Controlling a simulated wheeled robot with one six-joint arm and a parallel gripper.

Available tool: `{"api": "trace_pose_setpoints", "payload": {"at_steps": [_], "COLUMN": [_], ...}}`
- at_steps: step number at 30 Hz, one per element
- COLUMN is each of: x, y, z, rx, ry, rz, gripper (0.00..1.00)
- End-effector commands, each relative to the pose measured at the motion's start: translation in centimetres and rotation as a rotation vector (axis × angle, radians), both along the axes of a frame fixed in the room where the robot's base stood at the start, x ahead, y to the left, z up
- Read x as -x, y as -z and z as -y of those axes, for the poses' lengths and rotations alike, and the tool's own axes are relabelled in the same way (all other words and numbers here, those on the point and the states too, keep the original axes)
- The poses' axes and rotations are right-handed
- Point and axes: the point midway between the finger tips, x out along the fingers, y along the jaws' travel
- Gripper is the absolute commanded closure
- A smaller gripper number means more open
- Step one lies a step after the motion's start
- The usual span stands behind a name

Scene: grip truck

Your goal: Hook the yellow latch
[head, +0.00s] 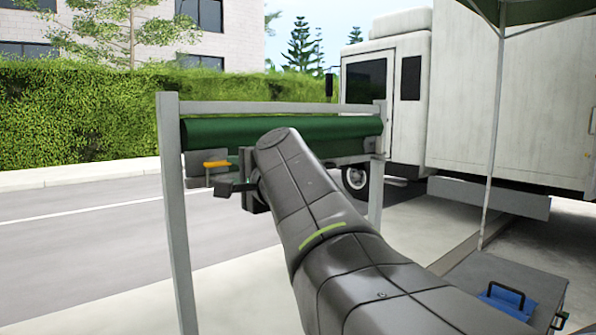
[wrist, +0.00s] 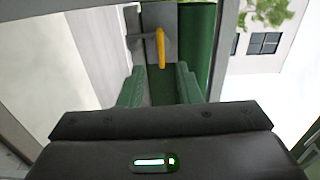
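The yellow latch (head: 216,164) shows in the head view as a small bar on a grey bracket (head: 216,177), below the left part of the green roll. In the wrist view the yellow latch (wrist: 160,46) stands on a grey plate (wrist: 158,20), just ahead of my fingertips and roughly in line with the gap between them. My gripper (wrist: 160,72) is open, with its two green-looking fingers apart. I see nothing held between them. In the head view my gripper (head: 232,188) is lower right of the latch, partly hidden by my arm.
The green roll (head: 225,131) spans a grey metal frame (head: 176,215). A white truck (head: 400,110) stands behind at right. A grey box (head: 500,280) with a blue handled object (head: 508,300) is at lower right. Open road lies left.

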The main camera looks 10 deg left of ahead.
Motion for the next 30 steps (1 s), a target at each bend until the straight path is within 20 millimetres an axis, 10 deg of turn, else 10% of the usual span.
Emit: {"api": "trace_pose_setpoints", "payload": {"at_steps": [12,30], "x": [3.2,1.9], "y": [0.0,0.0], "z": [3.8,2.2], "rx": [0.000,0.002], "ry": [0.001,-0.004], "rz": [0.000,-0.003], "gripper": [0.69,0.69]}}
